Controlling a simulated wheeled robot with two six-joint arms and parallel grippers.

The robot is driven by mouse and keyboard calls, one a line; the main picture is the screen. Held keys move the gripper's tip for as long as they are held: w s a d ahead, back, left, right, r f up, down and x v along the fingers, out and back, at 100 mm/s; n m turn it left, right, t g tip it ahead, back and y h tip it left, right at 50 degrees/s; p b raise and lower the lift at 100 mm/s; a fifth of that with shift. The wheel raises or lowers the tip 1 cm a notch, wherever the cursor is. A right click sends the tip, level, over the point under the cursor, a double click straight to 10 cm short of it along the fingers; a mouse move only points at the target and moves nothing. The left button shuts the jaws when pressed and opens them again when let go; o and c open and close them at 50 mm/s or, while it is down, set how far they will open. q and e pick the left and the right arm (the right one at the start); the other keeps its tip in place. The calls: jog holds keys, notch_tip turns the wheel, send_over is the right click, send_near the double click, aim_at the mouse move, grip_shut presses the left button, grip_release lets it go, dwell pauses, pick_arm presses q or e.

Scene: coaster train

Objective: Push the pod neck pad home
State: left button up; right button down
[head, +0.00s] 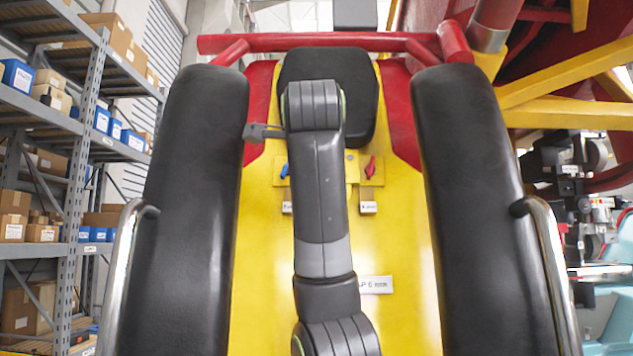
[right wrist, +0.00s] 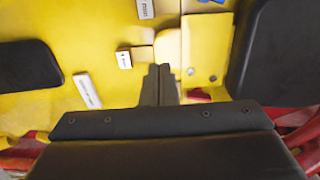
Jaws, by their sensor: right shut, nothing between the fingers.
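The pod neck pad (head: 335,75), a black rounded cushion, is at the top of the yellow seat back (head: 265,240) in the head view. My right arm hides part of it. The pad seems to be the black cushion at the right of the right wrist view (right wrist: 285,50). My right gripper (head: 252,131) points left, beside the pad's lower left edge in the head view. Its fingers (right wrist: 159,72) are shut and empty in the right wrist view. I cannot tell whether it touches anything. How far the pad is seated cannot be told. My left gripper is not in view.
Long black side pads (head: 195,170) (head: 480,190) flank the seat, with chrome handles outside them. A red bar (head: 320,41) crosses above. A blue lever (head: 285,171) and a red lever (head: 371,167) sit below the neck pad. Shelves (head: 75,150) stand left.

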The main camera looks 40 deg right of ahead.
jog(key=p+x, duration=0.5)
jog(key=x, duration=0.3)
jog(key=shift+w+d, duration=0.25)
jog(key=shift+w, duration=0.05)
jog(key=shift+f, duration=0.1)
jog(key=shift+w+d+b, duration=0.3)
jog(key=shift+w+d, duration=0.05)
jog(key=shift+w, duration=0.05)
